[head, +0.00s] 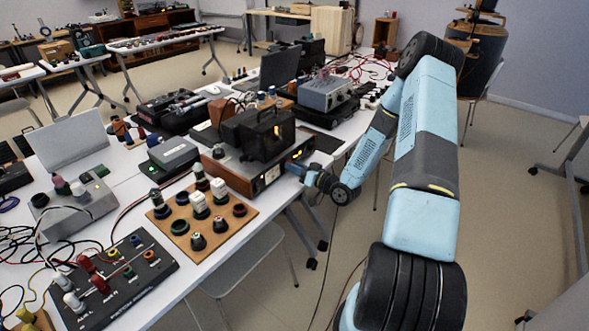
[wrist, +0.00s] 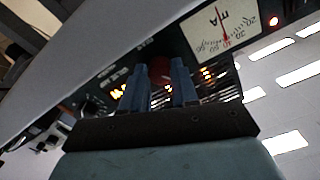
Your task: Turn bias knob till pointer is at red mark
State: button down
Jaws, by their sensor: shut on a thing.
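The amplifier (head: 233,181), a wood-sided unit with a front panel, stands at the table's right edge in the head view. My gripper (head: 300,171) reaches its front panel from the right. In the wrist view the two blue-grey fingers of my gripper (wrist: 160,75) point at the panel, shut around a dark red knob (wrist: 160,71), apparently the bias knob. The fingers hide much of it; I cannot make out its pointer or a red mark beside it. A pale meter (wrist: 220,32) with a red needle shows upside down at upper right.
A dark knob (wrist: 94,106) and amber-lit spots (wrist: 119,89) are left of the fingers; a red lamp (wrist: 274,22) glows at right. A black boxy device (head: 258,132) sits on the amplifier. A wooden board with several knobs (head: 222,231) lies in front. The floor to the right is open.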

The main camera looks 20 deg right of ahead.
jog(key=c, duration=0.9)
grip_release()
jog(key=shift+o, duration=0.2)
jog(key=v, duration=1.3)
jog(key=shift+s+d, duration=0.25)
jog(key=shift+s, duration=0.05)
jog(key=shift+w, duration=0.1)
